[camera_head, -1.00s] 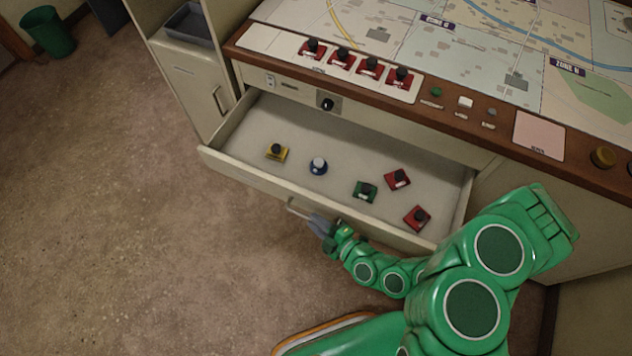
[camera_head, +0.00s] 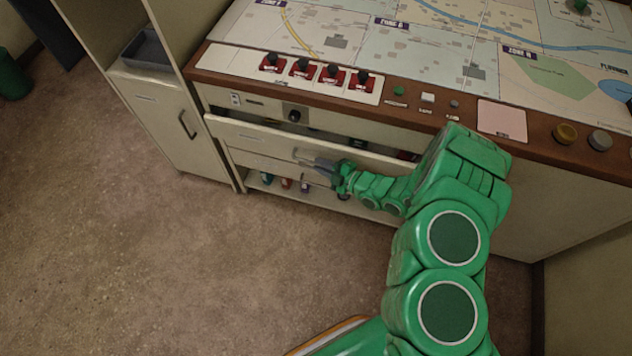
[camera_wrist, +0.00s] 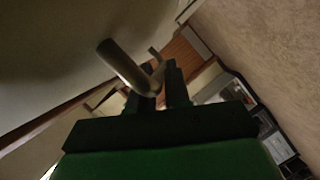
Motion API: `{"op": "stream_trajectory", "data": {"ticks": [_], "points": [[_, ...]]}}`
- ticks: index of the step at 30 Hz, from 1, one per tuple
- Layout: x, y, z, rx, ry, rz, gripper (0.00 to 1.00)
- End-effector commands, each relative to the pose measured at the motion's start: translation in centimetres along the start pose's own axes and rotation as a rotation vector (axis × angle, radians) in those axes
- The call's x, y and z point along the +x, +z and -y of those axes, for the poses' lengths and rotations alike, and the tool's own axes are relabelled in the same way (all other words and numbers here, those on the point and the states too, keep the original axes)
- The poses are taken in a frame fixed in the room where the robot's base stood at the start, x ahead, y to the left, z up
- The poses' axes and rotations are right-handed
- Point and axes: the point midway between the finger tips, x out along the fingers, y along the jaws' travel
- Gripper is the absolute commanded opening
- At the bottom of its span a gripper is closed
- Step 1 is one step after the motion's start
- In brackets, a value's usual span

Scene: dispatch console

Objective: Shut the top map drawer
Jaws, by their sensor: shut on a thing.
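The top map drawer (camera_head: 250,134) is a cream drawer under the console's map desk. It stands out a little, with a narrow gap along its top edge where bits of a red piece (camera_head: 406,156) and a green piece show inside. My gripper (camera_head: 322,163) is shut on the drawer handle (camera_head: 302,155), a pale metal bar on the drawer front. In the wrist view the handle (camera_wrist: 124,66) runs into the jaws (camera_wrist: 160,88). My green arm hides the right part of the drawer front.
Another drawer front (camera_head: 255,161) lies below. Under it an open shelf holds several small pieces (camera_head: 286,183). The console top (camera_head: 470,122) carries red switches (camera_head: 332,76) and a map. A cabinet (camera_head: 160,125) stands at the left. The brown floor in front is clear.

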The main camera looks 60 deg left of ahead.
Motion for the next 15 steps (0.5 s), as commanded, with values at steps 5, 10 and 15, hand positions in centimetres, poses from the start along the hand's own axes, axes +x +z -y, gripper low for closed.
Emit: {"op": "stream_trajectory", "data": {"ticks": [5, 10, 15], "points": [[1.0, 2.3, -1.8, -0.006, 0.002, -0.001, 0.0], [1.5, 3.5, -2.8, -0.005, 0.002, 0.0, 0.0], [1.7, 4.2, -3.2, -0.004, 0.003, 0.001, 0.0]]}}
